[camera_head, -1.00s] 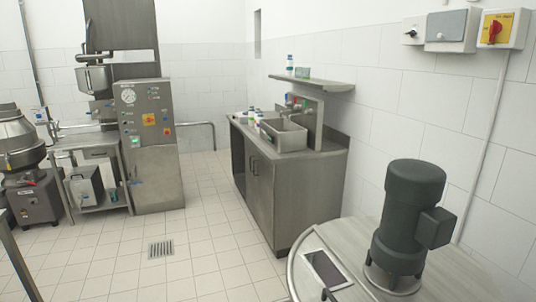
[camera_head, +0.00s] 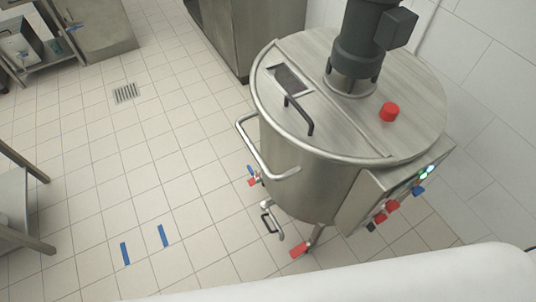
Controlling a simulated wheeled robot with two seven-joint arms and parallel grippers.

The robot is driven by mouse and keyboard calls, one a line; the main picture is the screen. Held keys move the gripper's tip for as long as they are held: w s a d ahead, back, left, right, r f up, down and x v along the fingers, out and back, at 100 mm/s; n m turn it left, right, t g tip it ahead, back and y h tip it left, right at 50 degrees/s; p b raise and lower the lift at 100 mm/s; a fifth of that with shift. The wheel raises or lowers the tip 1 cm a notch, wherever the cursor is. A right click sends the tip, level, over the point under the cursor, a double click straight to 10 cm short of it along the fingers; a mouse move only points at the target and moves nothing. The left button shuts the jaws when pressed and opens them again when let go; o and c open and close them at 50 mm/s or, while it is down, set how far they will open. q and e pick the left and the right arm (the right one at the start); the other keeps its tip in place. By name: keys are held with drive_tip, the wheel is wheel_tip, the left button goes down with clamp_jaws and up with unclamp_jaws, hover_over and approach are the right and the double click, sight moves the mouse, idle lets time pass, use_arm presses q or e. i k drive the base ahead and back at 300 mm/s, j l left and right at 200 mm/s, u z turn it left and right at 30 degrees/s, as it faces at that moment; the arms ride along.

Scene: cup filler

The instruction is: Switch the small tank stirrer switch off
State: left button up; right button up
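A round steel tank (camera_head: 300,160) stands right of centre, with a dark stirrer motor (camera_head: 362,45) upright on its lid. A control box (camera_head: 362,197) sits on the tank's lower right side and shows at a steep angle. Its edge carries red knobs (camera_head: 386,212), a blue knob (camera_head: 418,191), a black knob (camera_head: 371,227) and lit green and white lamps (camera_head: 426,172). Labels and knob positions are too small to read, so I cannot tell which is the stirrer switch. Neither of my grippers is in view.
A handle rail (camera_head: 262,155) and valves (camera_head: 270,215) stick out on the tank's left. A red cap (camera_head: 389,112) is on the lid. A steel cabinet (camera_head: 230,35) stands behind. Open tiled floor with blue tape marks (camera_head: 163,236) lies to the left.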

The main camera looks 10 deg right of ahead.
sight(371, 227)
drive_tip(key=k+z, duration=0.15)
drive_tip(key=z, duration=0.3)
drive_tip(key=k+l+z, duration=0.1)
drive_tip(key=z, duration=0.35)
drive_tip(key=k+l+z, duration=0.1)
drive_tip(key=l+z, duration=0.15)
drive_tip(key=z, duration=0.2)
